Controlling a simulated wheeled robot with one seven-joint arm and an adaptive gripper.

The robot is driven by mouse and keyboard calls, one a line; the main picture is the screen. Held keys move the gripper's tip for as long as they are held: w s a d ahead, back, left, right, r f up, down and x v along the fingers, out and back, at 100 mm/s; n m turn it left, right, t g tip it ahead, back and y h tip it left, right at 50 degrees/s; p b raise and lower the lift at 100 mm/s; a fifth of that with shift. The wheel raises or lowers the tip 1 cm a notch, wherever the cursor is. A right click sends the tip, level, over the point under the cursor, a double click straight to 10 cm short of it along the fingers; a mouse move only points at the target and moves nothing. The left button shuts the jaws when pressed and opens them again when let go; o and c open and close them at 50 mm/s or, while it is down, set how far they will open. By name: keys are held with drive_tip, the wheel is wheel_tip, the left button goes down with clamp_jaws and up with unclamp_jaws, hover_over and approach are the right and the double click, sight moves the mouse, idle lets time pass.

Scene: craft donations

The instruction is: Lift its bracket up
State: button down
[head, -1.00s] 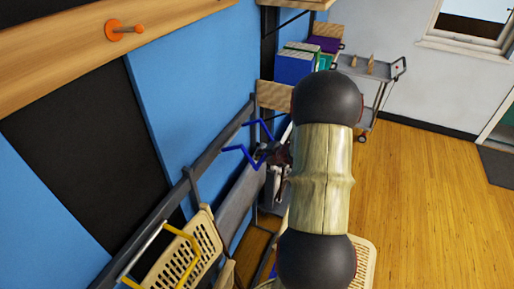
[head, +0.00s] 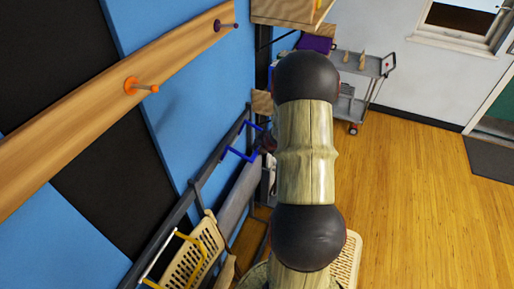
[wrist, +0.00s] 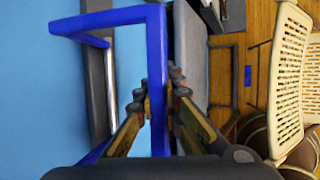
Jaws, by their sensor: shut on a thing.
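The blue bracket (wrist: 156,65) is an angular bent bar, seen large in the wrist view. My gripper (wrist: 158,100) is shut on one of its bars, with a finger on either side. The bracket's other arm reaches left in front of the blue wall. In the head view the blue bracket (head: 238,155) shows beside the dark wall rail (head: 205,170). There my arm hides most of my gripper.
A beige basket (head: 182,262) with a yellow bracket (head: 186,237) hangs at lower left. A wooden peg board (head: 75,125) runs along the wall. A grey cart (head: 366,66) stands at the back. The wooden floor (head: 420,200) at right is clear.

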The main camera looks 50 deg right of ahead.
drive_tip(key=r+p, duration=0.2)
drive_tip(key=r, duration=0.1)
drive_tip(key=shift+w+d, duration=0.15)
drive_tip(key=shift+w, duration=0.05)
drive_tip(key=shift+r, duration=0.15)
idle(0.9)
drive_tip(key=c, duration=2.1)
unclamp_jaws()
drive_tip(key=shift+s+d, duration=0.1)
drive_tip(key=shift+s, duration=0.35)
drive_tip(key=shift+o, duration=1.1)
drive_tip(key=shift+w, duration=0.3)
drive_tip(key=shift+s+a, duration=0.1)
drive_tip(key=shift+a, duration=0.1)
drive_tip(key=v, duration=1.1)
drive_tip(key=shift+s+a+r, duration=0.2)
drive_tip(key=shift+s+r, duration=0.05)
drive_tip(key=shift+s, duration=0.05)
